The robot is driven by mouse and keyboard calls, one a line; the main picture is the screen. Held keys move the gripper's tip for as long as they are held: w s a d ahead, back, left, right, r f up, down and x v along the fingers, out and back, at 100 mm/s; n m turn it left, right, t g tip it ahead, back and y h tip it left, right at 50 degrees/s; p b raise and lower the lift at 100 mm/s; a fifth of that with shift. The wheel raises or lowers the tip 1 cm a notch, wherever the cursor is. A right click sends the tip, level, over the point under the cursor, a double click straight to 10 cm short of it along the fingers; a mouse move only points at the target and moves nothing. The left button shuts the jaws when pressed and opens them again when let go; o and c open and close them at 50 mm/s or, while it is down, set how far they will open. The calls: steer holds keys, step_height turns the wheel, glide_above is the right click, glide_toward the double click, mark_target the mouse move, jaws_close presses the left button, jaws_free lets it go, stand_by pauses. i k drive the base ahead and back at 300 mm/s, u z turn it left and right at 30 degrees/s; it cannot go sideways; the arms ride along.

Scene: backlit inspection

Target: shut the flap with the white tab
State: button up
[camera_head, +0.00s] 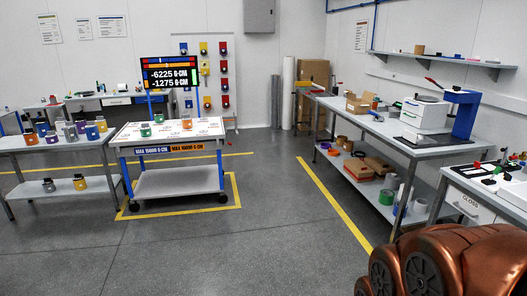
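I cannot make out a flap with a white tab in this view. An open cardboard box (358,104) stands on the long right-hand bench, but no white tab shows on it. My gripper is not in view.
A wheeled balance table (135,131) with a display (171,74) stands inside yellow floor lines. A left table (15,144) holds several small coloured pots. The right bench (390,128) carries a blue-and-white device (461,114). A drawer marked GLOSS (467,204) is nearer. The middle floor (255,230) is clear.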

mark_target(351, 97)
steer(key=u, duration=0.25)
steer(key=i, duration=1.75)
steer(key=u, duration=0.2)
steer(key=i, duration=1.75)
steer(key=z, duration=0.4)
steer(key=i, duration=1.75)
steer(key=z, duration=1.25)
steer(key=i, duration=1.55)
steer(key=z, duration=0.6)
